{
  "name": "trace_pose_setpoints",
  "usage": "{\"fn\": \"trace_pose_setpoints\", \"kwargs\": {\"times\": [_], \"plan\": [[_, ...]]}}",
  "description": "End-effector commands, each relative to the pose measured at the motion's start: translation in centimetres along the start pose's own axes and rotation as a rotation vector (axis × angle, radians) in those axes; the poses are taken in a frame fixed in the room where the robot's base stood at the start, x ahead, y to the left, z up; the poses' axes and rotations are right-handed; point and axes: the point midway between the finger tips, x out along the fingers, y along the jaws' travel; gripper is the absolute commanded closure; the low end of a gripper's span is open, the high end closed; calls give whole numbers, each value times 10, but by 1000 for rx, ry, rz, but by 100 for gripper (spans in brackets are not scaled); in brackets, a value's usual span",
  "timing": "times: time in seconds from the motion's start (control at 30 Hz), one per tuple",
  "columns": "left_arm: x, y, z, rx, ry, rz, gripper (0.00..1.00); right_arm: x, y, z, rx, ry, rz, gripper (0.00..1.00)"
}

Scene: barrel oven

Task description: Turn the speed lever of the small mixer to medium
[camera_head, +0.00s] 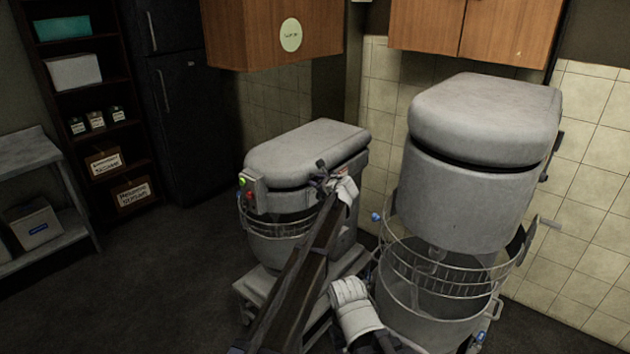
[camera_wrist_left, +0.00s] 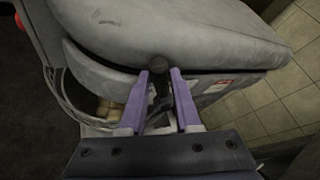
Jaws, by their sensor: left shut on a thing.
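The small mixer (camera_head: 300,152) stands in the middle of the head view, grey with a rounded top, a wire guard and a control box (camera_head: 254,192) with green and red buttons. Its speed lever (camera_wrist_left: 160,66), dark with a round knob, shows in the left wrist view on the side below the top cover. My left gripper (camera_wrist_left: 160,82) has its two purple fingers on either side of the lever and is shut on it, with the knob at the fingertips. In the head view the left gripper (camera_head: 326,172) is at the mixer's right side, and the lever is hard to make out there.
A larger mixer (camera_head: 485,130) with a wire guard (camera_head: 445,275) stands close on the right. Wooden cabinets (camera_head: 275,30) hang above. A dark fridge (camera_head: 180,110), a shelf (camera_head: 110,135) and a metal table (camera_head: 28,150) are at the left. The floor at left is clear.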

Motion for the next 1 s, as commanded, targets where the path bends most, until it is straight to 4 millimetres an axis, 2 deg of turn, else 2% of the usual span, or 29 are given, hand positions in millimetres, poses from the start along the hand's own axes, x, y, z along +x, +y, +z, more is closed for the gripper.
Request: {"fn": "trace_pose_setpoints", "kwargs": {"times": [0.33, 0.37, 0.6, 1.0], "plan": [[0, -3, 0, 19, 5, 7, 100, -3, 0, 0, 0, 0, 0, 50], [0, -3, 0, 19, 5, 6, 65, -3, 0, 0, 0, 0, 0, 50], [1, -3, 0, 18, 5, 6, 39, -3, 0, 0, 0, 0, 0, 50], [-2, -2, 2, 17, 5, 6, 39, -5, 0, 0, 0, 0, 0, 50]]}}
